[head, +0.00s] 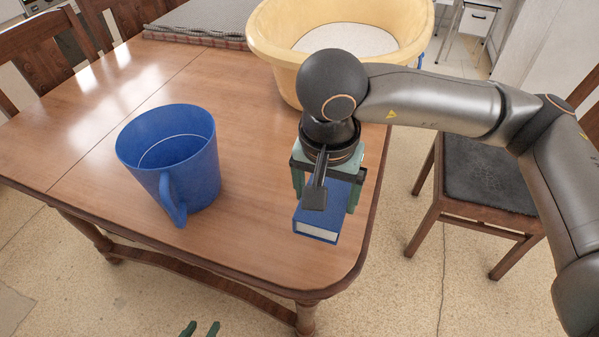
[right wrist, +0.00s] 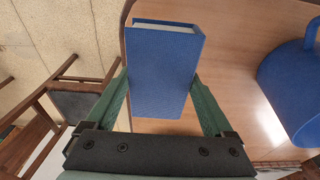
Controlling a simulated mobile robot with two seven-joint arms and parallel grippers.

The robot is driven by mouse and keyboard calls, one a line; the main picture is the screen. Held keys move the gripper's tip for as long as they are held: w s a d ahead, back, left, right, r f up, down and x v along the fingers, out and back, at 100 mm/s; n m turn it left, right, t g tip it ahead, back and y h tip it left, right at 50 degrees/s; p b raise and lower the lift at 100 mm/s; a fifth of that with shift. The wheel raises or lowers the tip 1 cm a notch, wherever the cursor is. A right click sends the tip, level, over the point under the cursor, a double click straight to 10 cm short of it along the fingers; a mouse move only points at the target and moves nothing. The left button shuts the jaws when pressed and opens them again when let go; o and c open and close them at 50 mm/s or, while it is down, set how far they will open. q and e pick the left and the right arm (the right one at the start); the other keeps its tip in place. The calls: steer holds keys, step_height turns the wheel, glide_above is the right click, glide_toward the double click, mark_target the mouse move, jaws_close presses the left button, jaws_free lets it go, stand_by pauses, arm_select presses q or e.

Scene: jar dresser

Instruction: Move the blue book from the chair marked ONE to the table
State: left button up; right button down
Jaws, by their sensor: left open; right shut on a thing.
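The blue book (head: 318,222) is at the front right corner of the wooden table (head: 95,140), above its top. I cannot tell whether it touches the table. My right gripper (head: 328,190) comes down over the book and is shut on it. The right wrist view shows the book (right wrist: 162,75) between the two green fingers, its pale page edge at the top. My left gripper (head: 200,329) shows only its green fingertips at the bottom edge, apart and empty, away from the book. A chair (head: 485,175) with a bare dark seat stands right of the table; I cannot read a mark.
A large blue mug (head: 190,160) stands on the table left of the book. A yellow tub (head: 275,55) and a grey board or mat (head: 205,18) are at the back. More wooden chairs (head: 40,50) stand at the left. The tabletop between mug and book is clear.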

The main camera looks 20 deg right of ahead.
steer(key=w, duration=0.1)
steer(key=w+f, duration=0.1)
steer(key=w, duration=0.1)
steer(key=w+f, duration=0.1)
steer(key=shift+w, duration=0.2)
steer(key=w+f, duration=0.5)
steer(key=shift+d+f+b, duration=0.1)
steer(key=shift+f+b, duration=0.15)
steer(key=shift+b, duration=0.05)
steer(key=shift+w+f, duration=0.15)
steer(key=shift+w, duration=0.05)
steer(key=shift+w+f, duration=0.15)
steer(key=shift+f, duration=1.7)
jaws_free()
steer(key=shift+b, duration=0.3)
step_height(320, 180, up, 12)
steer(key=s+p, duration=0.1)
steer(key=shift+s+a, duration=0.3)
steer(key=shift+a, duration=0.15)
